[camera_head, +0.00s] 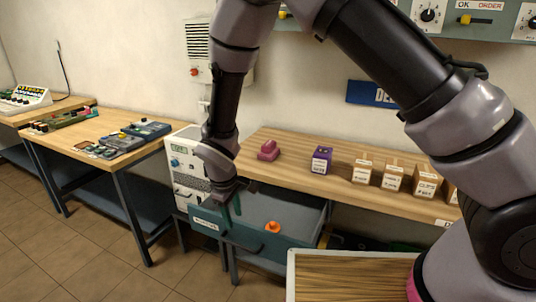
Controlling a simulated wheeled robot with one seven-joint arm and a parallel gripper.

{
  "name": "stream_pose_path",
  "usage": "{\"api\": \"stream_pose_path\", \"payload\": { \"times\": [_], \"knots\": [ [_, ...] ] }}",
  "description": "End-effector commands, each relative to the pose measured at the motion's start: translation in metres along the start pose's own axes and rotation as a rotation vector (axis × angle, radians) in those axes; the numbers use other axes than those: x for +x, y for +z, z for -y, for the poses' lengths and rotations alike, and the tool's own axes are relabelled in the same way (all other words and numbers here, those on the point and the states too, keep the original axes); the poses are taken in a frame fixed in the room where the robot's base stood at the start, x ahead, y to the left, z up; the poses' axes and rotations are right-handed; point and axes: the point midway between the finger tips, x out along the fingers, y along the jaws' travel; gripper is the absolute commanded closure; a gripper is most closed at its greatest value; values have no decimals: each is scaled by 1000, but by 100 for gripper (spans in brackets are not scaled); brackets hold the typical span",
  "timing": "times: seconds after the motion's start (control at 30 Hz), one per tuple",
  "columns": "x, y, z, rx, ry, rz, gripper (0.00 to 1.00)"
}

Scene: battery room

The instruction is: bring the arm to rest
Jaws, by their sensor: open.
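My arm arches across the upper right of the head view and comes down to the left. My gripper (230,210) points down over the open blue-grey drawer (298,243), near its left end. The gripper's fingers are apart, with nothing seen between them. An orange knob-like object (272,227) lies in the drawer, to the right of the gripper and apart from it. Whether the fingertips touch the drawer cannot be told.
A white cabinet (186,165) stands left. A side table (90,135) holds devices. A wooden-topped surface (345,280) is at the front.

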Motion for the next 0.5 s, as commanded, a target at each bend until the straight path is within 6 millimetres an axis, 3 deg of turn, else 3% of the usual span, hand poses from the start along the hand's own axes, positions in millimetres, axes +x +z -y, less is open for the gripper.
{"api": "stream_pose_path", "payload": {
  "times": [0.17, 0.27, 0.5],
  "knots": [
    [-64, 14, -64, 204, -32, -51, 53],
    [-110, 37, -107, 355, -56, -86, 53],
    [-210, 115, -186, 692, -97, -180, 53]
  ]
}}
